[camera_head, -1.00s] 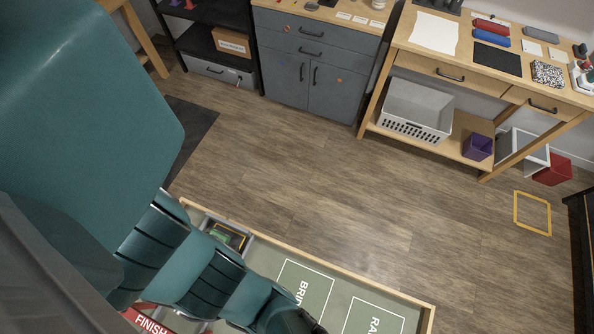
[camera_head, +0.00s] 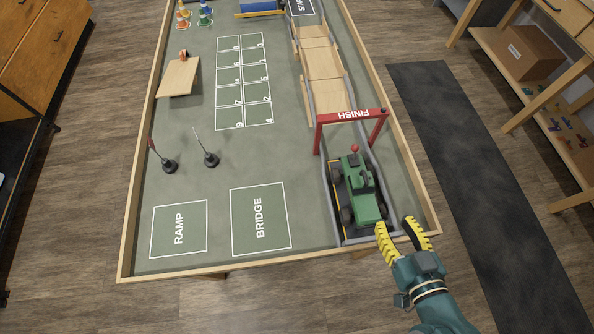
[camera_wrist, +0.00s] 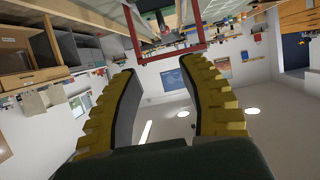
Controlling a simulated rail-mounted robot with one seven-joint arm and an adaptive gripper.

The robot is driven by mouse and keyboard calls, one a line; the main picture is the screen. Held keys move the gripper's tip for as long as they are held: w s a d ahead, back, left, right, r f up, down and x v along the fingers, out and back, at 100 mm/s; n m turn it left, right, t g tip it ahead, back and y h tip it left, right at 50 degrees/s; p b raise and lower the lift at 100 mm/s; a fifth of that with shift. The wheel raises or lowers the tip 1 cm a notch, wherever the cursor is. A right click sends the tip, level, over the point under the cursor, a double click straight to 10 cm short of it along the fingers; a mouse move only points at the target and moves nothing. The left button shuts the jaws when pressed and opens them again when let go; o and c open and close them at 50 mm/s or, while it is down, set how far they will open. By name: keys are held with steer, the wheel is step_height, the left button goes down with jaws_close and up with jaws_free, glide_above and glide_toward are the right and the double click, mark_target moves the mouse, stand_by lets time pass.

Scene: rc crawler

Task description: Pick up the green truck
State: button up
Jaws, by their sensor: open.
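The green truck (camera_head: 360,188) stands on its wheels in the track lane in the head view, at the near end of the lane, just in front of the red FINISH gate (camera_head: 351,115). A small red ball tops its far end. My gripper (camera_head: 395,222) is at the truck's near right, by the corner of the table. Its two yellow fingers are spread apart, with nothing between them. In the wrist view my gripper (camera_wrist: 168,78) also shows open and empty, with the red gate (camera_wrist: 172,55) beyond. I cannot make out the truck clearly there.
A wooden rim (camera_head: 410,165) edges the table, and grey rails bound the lane. A wooden ramp (camera_head: 180,75), two small flags and several cones stand on the left side. The marked BRIDGE area (camera_head: 260,218) is bare.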

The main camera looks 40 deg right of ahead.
steer(key=p, duration=0.2)
glide_toward(367, 181)
steer(key=x, duration=0.5)
steer(key=shift+d+r, duration=0.25)
steer(key=shift+r, duration=0.15)
steer(key=x, duration=0.4)
steer(key=f+x, duration=0.1)
steer(key=x, duration=0.1)
steer(key=shift+a+p, duration=0.3)
jaws_close()
steer(key=shift+r, duration=0.15)
